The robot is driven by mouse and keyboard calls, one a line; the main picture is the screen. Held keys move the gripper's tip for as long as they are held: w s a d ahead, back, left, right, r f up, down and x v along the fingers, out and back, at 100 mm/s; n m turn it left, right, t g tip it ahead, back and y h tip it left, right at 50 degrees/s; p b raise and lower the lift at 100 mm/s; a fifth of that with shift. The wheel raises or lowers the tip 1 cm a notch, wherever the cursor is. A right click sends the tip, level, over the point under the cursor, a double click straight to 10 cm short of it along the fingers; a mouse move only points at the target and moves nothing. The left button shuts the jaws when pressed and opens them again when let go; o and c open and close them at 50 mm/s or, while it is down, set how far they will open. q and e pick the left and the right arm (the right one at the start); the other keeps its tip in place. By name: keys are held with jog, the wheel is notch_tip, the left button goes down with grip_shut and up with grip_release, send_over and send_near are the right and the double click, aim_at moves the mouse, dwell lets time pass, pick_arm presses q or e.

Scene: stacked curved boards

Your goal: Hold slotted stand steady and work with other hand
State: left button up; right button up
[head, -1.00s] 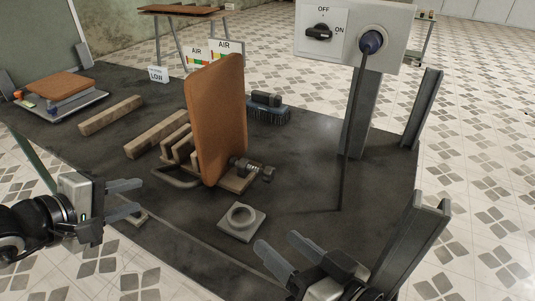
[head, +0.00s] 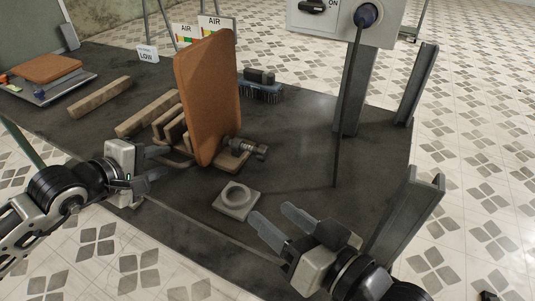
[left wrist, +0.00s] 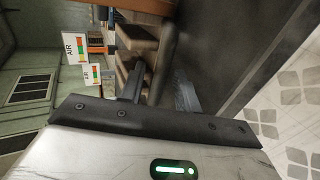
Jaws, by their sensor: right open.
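The slotted stand (head: 172,131) is a set of upright wooden slats on the dark table, and its near part is partly hidden. A clamp-like metal fitting (head: 245,146) sits at the board's lower right. My left gripper (head: 168,163) is open, its fingertips close to the stand's near left side; contact cannot be told. In the left wrist view the left gripper (left wrist: 158,88) shows its fingers apart, with stand slats (left wrist: 137,62) beyond. My right gripper (head: 270,212) is open and empty over the front edge, right of the stand.
A square block with a ring (head: 236,200) lies between the grippers. A grey post (head: 354,90) with a switch box (head: 335,18) and a thin rod (head: 347,120) stands right. A brush (head: 260,91) lies behind the board. Loose wooden bars (head: 100,97) lie left.

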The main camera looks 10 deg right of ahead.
pick_arm(q)
grip_shut()
jog(key=shift+w+r, duration=0.1)
jog(key=shift+r, duration=0.15)
jog(key=shift+f, duration=0.1)
jog(key=shift+f+b, duration=0.2)
jog(key=shift+b, duration=0.1)
pick_arm(e)
jog(key=shift+f, duration=0.25)
pick_arm(q)
jog(key=shift+f, duration=0.2)
